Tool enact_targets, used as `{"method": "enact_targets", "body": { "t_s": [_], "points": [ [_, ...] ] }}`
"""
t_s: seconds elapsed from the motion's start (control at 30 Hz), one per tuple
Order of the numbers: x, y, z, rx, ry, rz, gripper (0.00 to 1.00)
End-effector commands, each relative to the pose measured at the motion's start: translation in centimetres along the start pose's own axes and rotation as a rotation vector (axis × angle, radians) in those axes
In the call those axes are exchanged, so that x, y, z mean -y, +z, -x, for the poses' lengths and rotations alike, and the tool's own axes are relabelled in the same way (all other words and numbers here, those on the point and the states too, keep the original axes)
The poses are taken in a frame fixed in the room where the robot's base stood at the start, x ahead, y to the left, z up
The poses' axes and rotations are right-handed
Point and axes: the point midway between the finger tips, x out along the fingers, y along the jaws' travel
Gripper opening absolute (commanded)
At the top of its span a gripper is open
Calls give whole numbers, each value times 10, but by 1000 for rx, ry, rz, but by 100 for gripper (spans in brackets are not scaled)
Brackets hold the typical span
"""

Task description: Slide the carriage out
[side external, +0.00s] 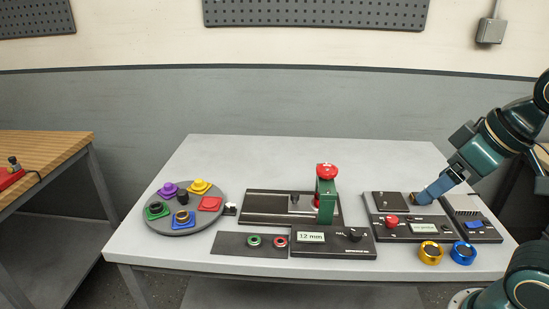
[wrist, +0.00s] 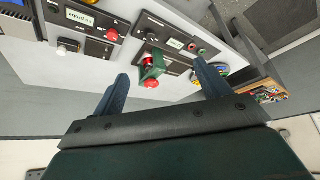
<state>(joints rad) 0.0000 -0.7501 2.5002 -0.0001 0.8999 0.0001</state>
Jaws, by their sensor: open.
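A long dark slide base (side external: 262,219) lies mid-table, with a small dark knob (side external: 294,198) standing on it. I cannot tell exactly which part of it is the carriage. A green upright (side external: 326,200) with a red mushroom knob (side external: 327,171) stands at its right end. The green upright (wrist: 150,66) also shows in the wrist view, between and beyond my fingers. My gripper (side external: 417,198) is at the right, over the right-hand panel and apart from the slide base. In the wrist view my gripper (wrist: 161,72) is open, with nothing between its blue fingers.
A "12 mm" display panel (side external: 333,248) sits in front of the slide. A round tray (side external: 178,223) with several coloured pieces is at left. A control panel (side external: 400,230) with a red button, a gold ring (side external: 431,253) and a blue ring (side external: 463,253) are at right. The back table is clear.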

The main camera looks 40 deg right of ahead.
Motion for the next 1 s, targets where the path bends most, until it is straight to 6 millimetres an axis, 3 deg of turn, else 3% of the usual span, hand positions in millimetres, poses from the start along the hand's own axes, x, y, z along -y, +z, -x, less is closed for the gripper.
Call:
{"method": "enact_targets", "body": {
  "t_s": [0.3,0.47,0.57,0.77,1.0],
  "points": [
    [0,0,0,0,0,0,76],
    [0,-2,0,2,0,-6,46],
    [0,-7,1,9,1,-25,45],
    [-1,-30,0,43,4,-125,45],
    [-2,-77,-7,105,20,-324,45]
  ]
}}
